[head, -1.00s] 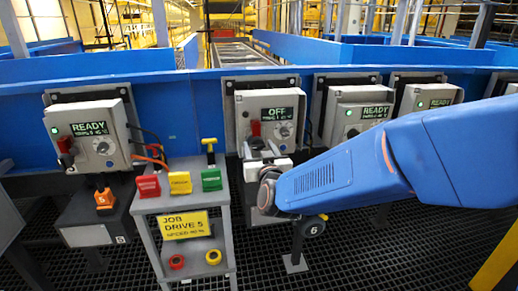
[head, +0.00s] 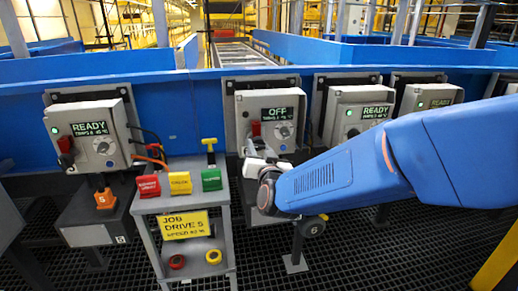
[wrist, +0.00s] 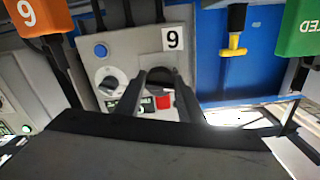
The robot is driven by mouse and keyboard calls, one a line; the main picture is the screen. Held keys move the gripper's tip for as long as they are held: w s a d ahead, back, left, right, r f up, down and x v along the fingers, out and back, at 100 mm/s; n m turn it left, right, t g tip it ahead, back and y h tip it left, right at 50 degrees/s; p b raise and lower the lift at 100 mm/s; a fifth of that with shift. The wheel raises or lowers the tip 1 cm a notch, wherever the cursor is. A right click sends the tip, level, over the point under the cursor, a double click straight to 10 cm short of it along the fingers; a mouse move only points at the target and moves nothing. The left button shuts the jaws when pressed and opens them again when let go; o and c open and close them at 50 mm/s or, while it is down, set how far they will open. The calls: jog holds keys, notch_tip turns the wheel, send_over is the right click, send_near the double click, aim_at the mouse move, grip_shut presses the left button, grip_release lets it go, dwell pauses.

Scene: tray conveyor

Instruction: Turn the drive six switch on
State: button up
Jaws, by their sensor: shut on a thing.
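The drive six box (head: 268,115) is grey and its display reads OFF in the head view. Its red switch handle (head: 256,129) shows left of a round dial (head: 285,131). My gripper (head: 254,152) is at the lower front of this box, partly hidden by my blue arm. The exact contact is hard to see.
Neighbouring boxes reading READY (head: 88,130) stand on both sides. A blue conveyor wall (head: 180,110) runs behind.

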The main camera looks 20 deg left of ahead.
jog(key=o, duration=1)
jog(key=shift+o, duration=0.2)
jog(key=v, duration=1.7)
jog(key=shift+s+d, duration=0.15)
jog(key=shift+d, duration=0.1)
jog(key=shift+f, duration=0.1)
